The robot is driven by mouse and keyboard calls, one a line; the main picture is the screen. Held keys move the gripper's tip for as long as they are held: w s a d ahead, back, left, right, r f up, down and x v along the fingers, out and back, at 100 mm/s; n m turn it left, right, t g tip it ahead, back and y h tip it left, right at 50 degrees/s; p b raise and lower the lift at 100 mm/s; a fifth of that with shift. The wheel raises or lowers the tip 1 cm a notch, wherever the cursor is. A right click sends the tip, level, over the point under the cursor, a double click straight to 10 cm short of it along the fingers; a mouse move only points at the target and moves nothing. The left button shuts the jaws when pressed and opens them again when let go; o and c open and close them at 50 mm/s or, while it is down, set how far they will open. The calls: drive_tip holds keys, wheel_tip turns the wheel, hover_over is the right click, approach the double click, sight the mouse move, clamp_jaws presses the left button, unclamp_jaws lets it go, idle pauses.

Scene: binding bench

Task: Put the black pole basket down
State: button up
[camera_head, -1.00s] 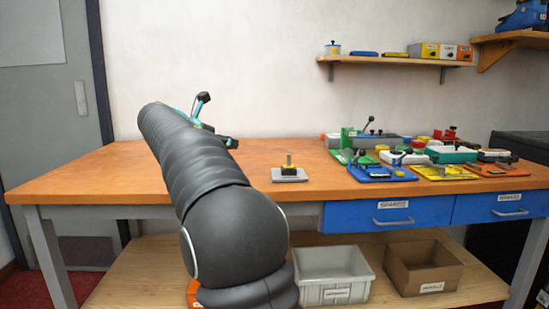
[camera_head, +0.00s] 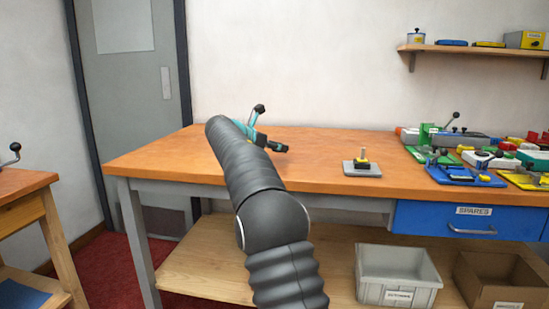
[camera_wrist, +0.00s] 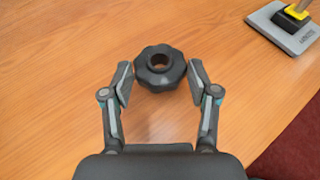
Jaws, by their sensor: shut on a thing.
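The black pole basket (camera_wrist: 160,67) is a dark lobed disc with a round hole in its middle. In the wrist view it sits between the two fingertips of my gripper (camera_wrist: 159,84), which is shut on it. Orange wood of the bench top (camera_wrist: 60,60) shows behind it; whether it touches the wood I cannot tell.
A grey plate with a yellow and black post (camera_head: 362,166) stands right of my gripper. Coloured fixtures (camera_head: 465,165) crowd the bench's right side. Bare wood lies around my gripper. Another wooden table (camera_head: 25,190) with a black-knobbed lever stands at far left.

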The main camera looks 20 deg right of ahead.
drive_tip(key=shift+f+b, duration=0.5)
drive_tip(key=shift+f, duration=1.35)
drive_tip(key=shift+f, duration=0.15)
drive_tip(key=o, duration=1)
drive_tip(key=shift+a+r, duration=0.15)
drive_tip(key=shift+r, duration=0.05)
drive_tip(key=v, duration=1.1)
drive_tip(key=shift+s+a+r, duration=0.1)
drive_tip(key=shift+s+a, duration=0.15)
